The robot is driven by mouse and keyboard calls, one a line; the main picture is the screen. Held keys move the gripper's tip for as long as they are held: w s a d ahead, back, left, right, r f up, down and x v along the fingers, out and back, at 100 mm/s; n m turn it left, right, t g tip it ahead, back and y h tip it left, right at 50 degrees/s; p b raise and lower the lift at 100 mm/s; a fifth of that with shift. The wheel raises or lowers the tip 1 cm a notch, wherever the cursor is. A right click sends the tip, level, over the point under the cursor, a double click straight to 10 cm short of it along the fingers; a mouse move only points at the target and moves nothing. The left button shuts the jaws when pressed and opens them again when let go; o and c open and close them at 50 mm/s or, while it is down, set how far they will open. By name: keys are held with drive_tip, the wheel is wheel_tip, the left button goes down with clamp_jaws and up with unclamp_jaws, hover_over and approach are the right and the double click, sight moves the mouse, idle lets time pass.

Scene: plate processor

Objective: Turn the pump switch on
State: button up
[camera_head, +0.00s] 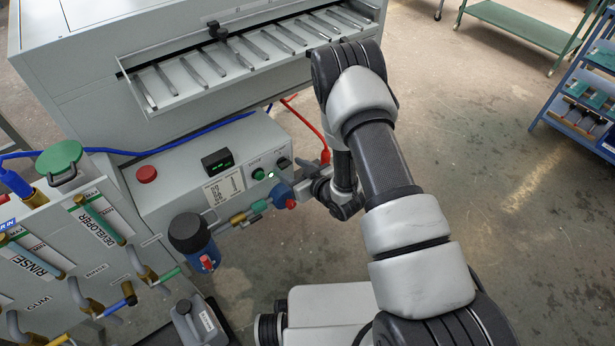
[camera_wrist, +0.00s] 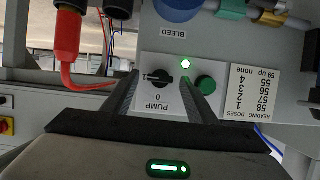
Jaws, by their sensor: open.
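The pump switch (camera_wrist: 157,77) is a black round knob on a pale grey panel, seen upside down in the wrist view. Its pale mark lies about level and points to the "1"; the "0" sits by the PUMP label. My gripper (camera_wrist: 160,88) is open, with one finger on each side of the knob; I cannot tell whether either touches it. In the head view the switch (camera_head: 283,162) is small, at the right end of the control box, and my gripper (camera_head: 308,183) is close beside it, partly hidden by its own wrist.
A green button (camera_wrist: 205,85) and a lit green lamp (camera_wrist: 185,64) are close to the switch. A red-sleeved hose (camera_wrist: 68,45) is on the left in the wrist view. A red button (camera_head: 147,174) and a display (camera_head: 217,162) are on the box. Open floor lies to the right.

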drive_tip(key=p+v, duration=0.2)
drive_tip(key=v, duration=1.4)
drive_tip(key=w+d+r+h, duration=0.45)
drive_tip(key=w+r, duration=0.25)
drive_tip(key=r, duration=0.3)
drive_tip(key=d+r+m+g+h, duration=0.1)
drive_tip(key=d+r+m+h, duration=0.2)
drive_tip(key=r, duration=0.7)
drive_tip(key=s+d+r+m+g, duration=0.2)
drive_tip(key=s+d+r, duration=0.1)
drive_tip(key=s+r, duration=0.55)
drive_tip(key=s+a+r+m+g, duration=0.15)
drive_tip(key=s+r, duration=0.25)
drive_tip(key=s, duration=0.4)
drive_tip(key=s+a+r+g, duration=0.15)
drive_tip(key=s+r, duration=0.25)
drive_tip(key=s, duration=0.5)
wheel_tip(320, 180, up, 19)
drive_tip(key=p, duration=1.9)
drive_tip(key=shift+w+f+t, duration=0.15)
drive_tip(key=shift+f+t, duration=0.1)
drive_tip(key=shift+t, duration=0.05)
drive_tip(key=shift+a, duration=0.1)
